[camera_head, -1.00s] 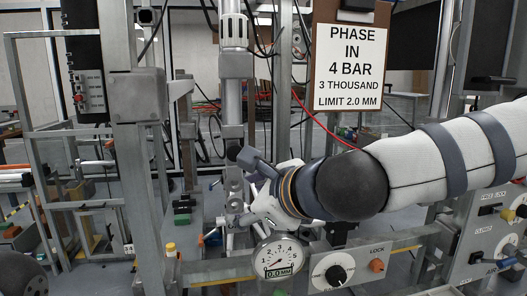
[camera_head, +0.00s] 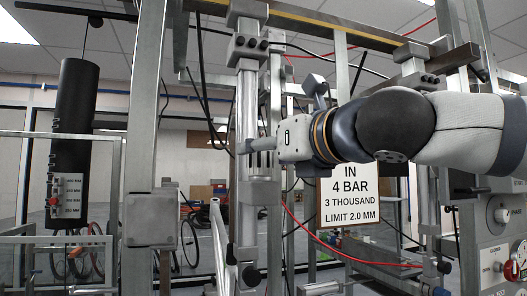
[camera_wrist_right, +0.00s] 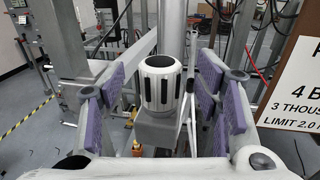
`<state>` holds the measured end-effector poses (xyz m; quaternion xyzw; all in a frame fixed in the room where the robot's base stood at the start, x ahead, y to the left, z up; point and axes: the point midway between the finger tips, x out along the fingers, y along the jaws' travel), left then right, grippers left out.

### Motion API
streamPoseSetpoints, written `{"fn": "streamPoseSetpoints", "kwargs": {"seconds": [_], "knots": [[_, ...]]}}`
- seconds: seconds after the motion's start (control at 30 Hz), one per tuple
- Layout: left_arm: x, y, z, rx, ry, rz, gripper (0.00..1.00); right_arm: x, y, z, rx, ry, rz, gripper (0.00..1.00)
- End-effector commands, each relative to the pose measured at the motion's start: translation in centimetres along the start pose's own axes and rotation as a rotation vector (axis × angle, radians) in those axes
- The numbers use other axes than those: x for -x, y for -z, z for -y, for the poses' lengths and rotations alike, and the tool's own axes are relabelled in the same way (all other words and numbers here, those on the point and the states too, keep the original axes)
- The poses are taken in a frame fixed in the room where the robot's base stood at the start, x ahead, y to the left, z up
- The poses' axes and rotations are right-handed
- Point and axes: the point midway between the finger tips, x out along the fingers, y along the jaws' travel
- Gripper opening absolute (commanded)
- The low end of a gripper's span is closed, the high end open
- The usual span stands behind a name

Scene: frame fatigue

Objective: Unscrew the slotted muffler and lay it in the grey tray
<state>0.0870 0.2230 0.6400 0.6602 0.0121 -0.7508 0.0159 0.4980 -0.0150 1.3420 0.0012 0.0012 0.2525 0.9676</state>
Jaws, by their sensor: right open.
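The slotted muffler (camera_wrist_right: 160,84) is a white cylinder with dark slots and a dark top disc, seen upright in the right wrist view. It stands on a grey block under a metal column. My right gripper (camera_wrist_right: 163,90) is open, with purple-padded fingers on either side of the muffler and gaps showing on both sides. In the head view my right gripper (camera_head: 262,147) comes in from the right at the column, and its fingers partly hide the muffler (camera_head: 263,160). My left gripper is out of view. I cannot make out the grey tray.
A sign (camera_head: 350,205) hangs right of the column, also in the wrist view (camera_wrist_right: 294,90). A grey upright post (camera_head: 143,140) stands left of the column. Cables loop around the frame.

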Motion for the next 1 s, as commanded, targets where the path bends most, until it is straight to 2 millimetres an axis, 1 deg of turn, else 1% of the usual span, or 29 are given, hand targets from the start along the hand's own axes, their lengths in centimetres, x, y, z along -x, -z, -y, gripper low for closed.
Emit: {"fn": "streamPoseSetpoints", "kwargs": {"seconds": [0.03, 0.1, 0.2, 0.3, 0.5, 0.53, 0.57, 0.6, 0.67, 0.7, 0.73, 0.77, 0.8, 0.83, 0.87, 0.9, 0.93, 0.97, 1.0], "knots": [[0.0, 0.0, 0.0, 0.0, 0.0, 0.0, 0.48, -0.9, 0.1, -0.1, 0.0, 0.0, -0.001, 0.58], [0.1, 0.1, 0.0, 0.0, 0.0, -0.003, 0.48, -1.9, -0.1, -0.1, 0.002, 0.0, 0.001, 0.58], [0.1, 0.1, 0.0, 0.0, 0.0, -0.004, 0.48, -2.8, -0.1, -0.1, 0.002, 0.0, 0.001, 0.58], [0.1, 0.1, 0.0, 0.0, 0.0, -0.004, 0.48, -3.2, -0.1, 0.0, 0.003, 0.0, 0.002, 0.58], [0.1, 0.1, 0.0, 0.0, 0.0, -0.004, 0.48, -3.2, -0.1, 0.0, 0.003, 0.0, 0.001, 0.58], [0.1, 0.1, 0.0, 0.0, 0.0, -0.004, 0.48, -3.2, -0.1, 0.0, 0.003, 0.0, 0.001, 0.53], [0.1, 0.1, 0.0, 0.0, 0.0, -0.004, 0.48, -3.2, -0.1, 0.0, 0.003, 0.0, 0.001, 0.46], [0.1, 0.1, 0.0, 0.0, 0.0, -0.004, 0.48, -3.2, -0.1, 0.0, 0.003, 0.0, 0.001, 0.37], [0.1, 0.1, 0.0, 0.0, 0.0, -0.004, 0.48, -3.2, -0.1, 0.0, 0.003, 0.0, 0.001, 0.24], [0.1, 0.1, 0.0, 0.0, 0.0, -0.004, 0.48, -3.2, -0.1, 0.0, 0.003, 0.0, 0.001, 0.15], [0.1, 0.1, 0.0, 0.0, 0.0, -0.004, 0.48, -3.2, -0.1, 0.0, 0.003, 0.0, 0.001, 0.08], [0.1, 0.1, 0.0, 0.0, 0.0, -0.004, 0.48, -3.2, -0.1, 0.0, 0.003, 0.0, 0.001, 0.05], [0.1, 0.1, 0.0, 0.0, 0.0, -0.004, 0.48, -3.2, 0.0, 0.0, 0.003, 0.0, 0.001, 0.05], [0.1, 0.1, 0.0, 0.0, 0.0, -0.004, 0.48, -3.2, 0.0, 0.0, 0.003, 0.0, 0.001, 0.28], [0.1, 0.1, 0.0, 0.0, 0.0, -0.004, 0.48, -3.2, -0.1, 0.0, 0.003, 0.0, 0.001, 0.21], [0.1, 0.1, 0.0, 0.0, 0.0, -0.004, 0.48, -3.2, 0.0, 0.0, 0.003, 0.0, 0.001, 0.12], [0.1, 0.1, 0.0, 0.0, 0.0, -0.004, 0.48, -3.2, -0.1, 0.0, 0.003, 0.0, 0.001, 0.06], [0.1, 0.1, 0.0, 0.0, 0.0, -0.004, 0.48, -3.2, 0.0, 0.0, 0.003, 0.0, 0.001, 0.35], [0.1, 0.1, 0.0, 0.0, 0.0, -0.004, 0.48, -3.2, 0.0, 0.0, 0.003, 0.0, 0.001, 0.44]]}}
